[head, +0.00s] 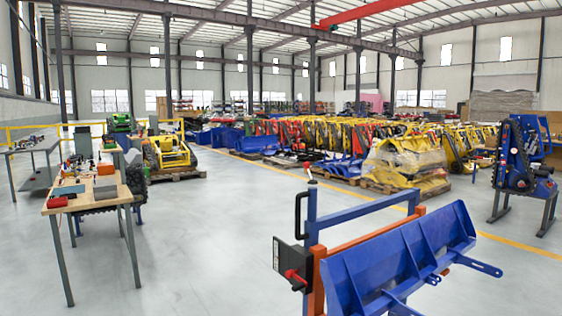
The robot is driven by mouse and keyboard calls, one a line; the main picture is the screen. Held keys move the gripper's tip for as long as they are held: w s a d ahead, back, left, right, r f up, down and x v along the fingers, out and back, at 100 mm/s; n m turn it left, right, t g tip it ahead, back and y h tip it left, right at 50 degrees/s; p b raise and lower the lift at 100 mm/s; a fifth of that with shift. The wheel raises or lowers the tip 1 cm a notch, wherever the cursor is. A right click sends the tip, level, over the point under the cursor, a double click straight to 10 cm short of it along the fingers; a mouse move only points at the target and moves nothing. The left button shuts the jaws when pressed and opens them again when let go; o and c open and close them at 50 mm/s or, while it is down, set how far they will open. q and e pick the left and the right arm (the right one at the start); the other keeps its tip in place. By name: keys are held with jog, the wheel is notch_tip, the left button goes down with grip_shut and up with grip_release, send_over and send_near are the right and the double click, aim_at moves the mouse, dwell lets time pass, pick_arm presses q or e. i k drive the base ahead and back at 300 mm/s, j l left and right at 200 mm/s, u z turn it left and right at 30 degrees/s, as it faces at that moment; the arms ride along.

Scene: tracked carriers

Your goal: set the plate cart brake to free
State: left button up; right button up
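The plate cart stands close by at the lower right, with a blue frame (362,215) and an orange post and rail (319,278). It carries a wide blue plate (400,262) with lugs, tilted in the frame. On the cart's left side is a dark box (288,258) with a red lever (294,276) low on it. Above that, a black handle (298,214) is fixed to the blue post, and a small red-tipped part (308,172) tops the post. I cannot tell the brake's setting. The cart's lower part is cut off by the picture's bottom edge. Neither gripper is in view.
A wooden workbench (92,190) with tools and small parts stands at the left. A blue and black machine (520,160) on a stand is at the right. Pallets with wrapped yellow machines (405,160) stand behind the cart. The grey floor (210,240) between bench and cart is clear.

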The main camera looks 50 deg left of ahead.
aim_at(307, 164)
jog(key=j+u, duration=0.15)
jog(key=j, duration=0.3)
jog(key=i+j+u, duration=0.2)
jog(key=j, duration=0.25)
jog(key=j+u, duration=0.15)
jog(key=j, duration=0.35)
jog(key=i+j+u, duration=0.2)
jog(key=j, duration=0.2)
jog(key=j+u, duration=0.15)
jog(key=j, duration=0.3)
